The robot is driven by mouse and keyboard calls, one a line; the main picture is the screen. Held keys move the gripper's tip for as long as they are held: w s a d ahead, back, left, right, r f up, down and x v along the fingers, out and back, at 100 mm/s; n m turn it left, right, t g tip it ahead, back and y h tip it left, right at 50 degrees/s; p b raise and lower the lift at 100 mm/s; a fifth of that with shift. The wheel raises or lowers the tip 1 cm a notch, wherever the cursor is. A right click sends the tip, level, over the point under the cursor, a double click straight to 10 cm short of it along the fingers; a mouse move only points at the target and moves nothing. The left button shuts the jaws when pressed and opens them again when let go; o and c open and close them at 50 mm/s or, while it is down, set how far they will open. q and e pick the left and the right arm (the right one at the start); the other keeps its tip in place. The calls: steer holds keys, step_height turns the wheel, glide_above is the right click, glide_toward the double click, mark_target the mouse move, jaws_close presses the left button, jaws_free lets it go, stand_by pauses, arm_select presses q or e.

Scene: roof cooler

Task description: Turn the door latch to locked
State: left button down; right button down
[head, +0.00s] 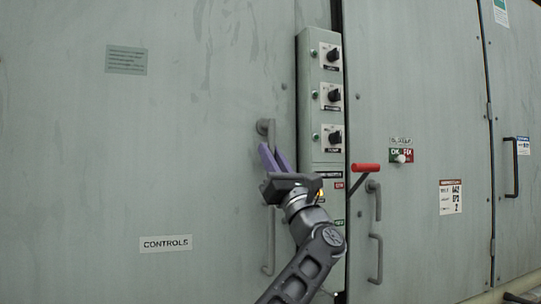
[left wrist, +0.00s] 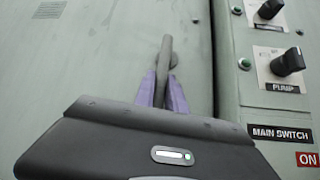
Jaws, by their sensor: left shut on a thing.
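The grey door latch (head: 265,128) is on the left cabinet door (head: 200,120), near that door's right edge. Its upper end shows above my gripper; its lower part is hidden by the fingers. My left gripper (head: 274,156) has purple fingers, one on each side of the latch, and is shut on it. In the left wrist view the latch (left wrist: 166,54) points up, leaning slightly, between the purple fingers (left wrist: 163,90). My right gripper is in neither view.
A grey door handle (head: 269,252) sits below my gripper. A control box (head: 310,90) with three black knobs stands close to the right. A red-handled lever (head: 366,168) sticks out further right, above more grey handles (head: 376,258).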

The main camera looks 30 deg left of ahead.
arm_select(q)
steer(key=c, duration=1.4)
jaws_free()
steer(key=b+v, duration=0.4)
steer(key=v, duration=0.3)
steer(key=shift+s+d+f, duration=0.1)
steer(key=shift+d+f, duration=0.1)
steer(key=shift+f, duration=0.1)
